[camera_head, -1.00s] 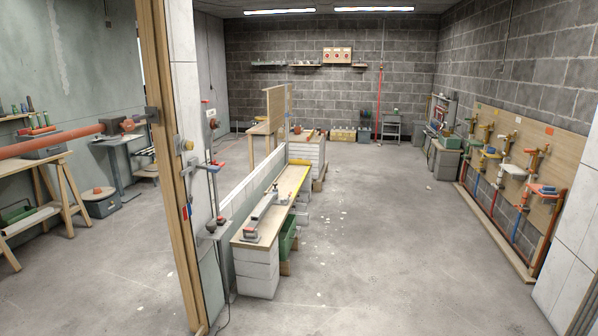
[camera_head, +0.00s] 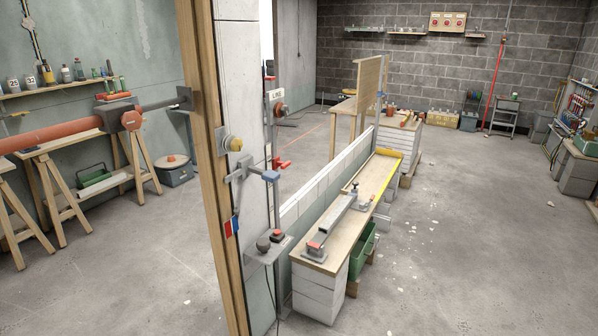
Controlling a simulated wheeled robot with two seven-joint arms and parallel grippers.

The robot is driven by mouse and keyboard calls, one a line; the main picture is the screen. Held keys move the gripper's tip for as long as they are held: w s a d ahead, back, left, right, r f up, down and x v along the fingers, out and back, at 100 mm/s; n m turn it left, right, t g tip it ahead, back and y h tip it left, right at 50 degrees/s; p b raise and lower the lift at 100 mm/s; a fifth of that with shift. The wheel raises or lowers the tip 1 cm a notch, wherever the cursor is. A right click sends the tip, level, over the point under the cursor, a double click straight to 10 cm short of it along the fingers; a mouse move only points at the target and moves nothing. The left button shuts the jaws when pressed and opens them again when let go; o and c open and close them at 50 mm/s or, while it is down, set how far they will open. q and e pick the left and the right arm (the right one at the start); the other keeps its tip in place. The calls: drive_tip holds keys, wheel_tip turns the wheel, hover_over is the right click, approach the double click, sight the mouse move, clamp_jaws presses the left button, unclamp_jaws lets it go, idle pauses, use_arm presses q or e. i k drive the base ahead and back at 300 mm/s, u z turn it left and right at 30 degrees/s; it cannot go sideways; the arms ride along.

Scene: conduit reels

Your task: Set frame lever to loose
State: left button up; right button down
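A wooden frame post (camera_head: 196,110) stands left of centre beside a pale wall end. On the post and wall end is a bracket carrying a lever with a blue grip (camera_head: 270,176), pointing right. A red-handled fitting (camera_head: 281,163) sits just behind it on a thin vertical rod. I cannot tell which of these is the frame lever, and no loose mark is readable.
A narrow workbench (camera_head: 328,238) runs back along the low wall. Floor to the right is open.

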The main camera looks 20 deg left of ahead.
sight(270, 177)
drive_tip(key=u, duration=0.75)
drive_tip(key=i, duration=1.4)
drive_tip(key=u, duration=1.2)
